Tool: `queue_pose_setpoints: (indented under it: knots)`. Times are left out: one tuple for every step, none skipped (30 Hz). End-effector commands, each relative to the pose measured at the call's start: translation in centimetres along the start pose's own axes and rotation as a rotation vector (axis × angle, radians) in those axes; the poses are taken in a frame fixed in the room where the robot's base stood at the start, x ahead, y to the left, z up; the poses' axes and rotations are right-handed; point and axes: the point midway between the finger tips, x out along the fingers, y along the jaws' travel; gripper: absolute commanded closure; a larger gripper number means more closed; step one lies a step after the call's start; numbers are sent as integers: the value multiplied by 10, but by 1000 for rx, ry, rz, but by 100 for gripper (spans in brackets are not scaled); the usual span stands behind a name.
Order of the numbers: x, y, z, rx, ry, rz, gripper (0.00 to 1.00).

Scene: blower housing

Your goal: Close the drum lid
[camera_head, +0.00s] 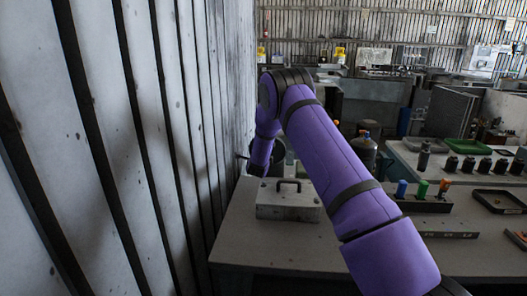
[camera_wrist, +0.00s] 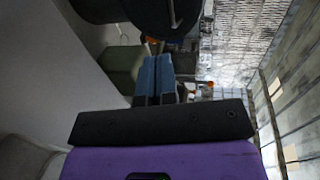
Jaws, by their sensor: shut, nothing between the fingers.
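In the wrist view, a dark rounded panel (camera_wrist: 160,14) with a thin light bar on it fills the top; it looks like the drum lid. A grey-green rounded body (camera_wrist: 122,62), possibly the drum, shows below it. My gripper (camera_wrist: 158,62) has its blue fingers together with nothing between them, close in the picture to both; I cannot tell if they touch. In the head view, a dark rounded shape (camera_head: 279,151) shows behind my purple arm at the table's far left, perhaps the drum or lid. My arm hides most of that area and the gripper.
A slatted wall (camera_head: 150,130) runs close along the left. A grey box with a handle (camera_head: 289,200) stands on the table (camera_head: 245,236) near my arm. A rack with coloured bottles (camera_head: 423,199) and a dark tray (camera_head: 497,201) lie to the right. A dark canister (camera_head: 365,150) stands behind.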

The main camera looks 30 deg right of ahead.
Motion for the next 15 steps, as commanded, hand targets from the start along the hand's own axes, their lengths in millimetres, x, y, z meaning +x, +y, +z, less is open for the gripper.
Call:
queue_pose_setpoints:
  knots:
    - [7, 1, 0, -1, 1, 1, 100]
    - [12, 2, 0, -1, 0, 1, 100]
    - [18, 1, 0, -1, 0, 0, 100]
    - [24, 1, 0, -1, 0, 1, 100]
    - [29, 2, 0, -1, 0, 2, 100]
    - [37, 1, -1, -1, 1, 1, 100]
    - [42, 2, -1, -2, 1, 1, 100]
    - [48, 2, -1, -1, 1, 2, 100]
    - [55, 1, -1, -1, 1, 1, 100]
    - [60, 2, -1, -1, 1, 1, 100]
    - [65, 2, 0, -1, 0, 2, 100]
    - [72, 1, 0, -2, 0, 1, 100]
    - [77, 2, 0, -2, 0, 2, 100]
    - [82, 2, 0, -3, 0, 2, 100]
    - [88, 1, 0, -2, 0, 1, 100]
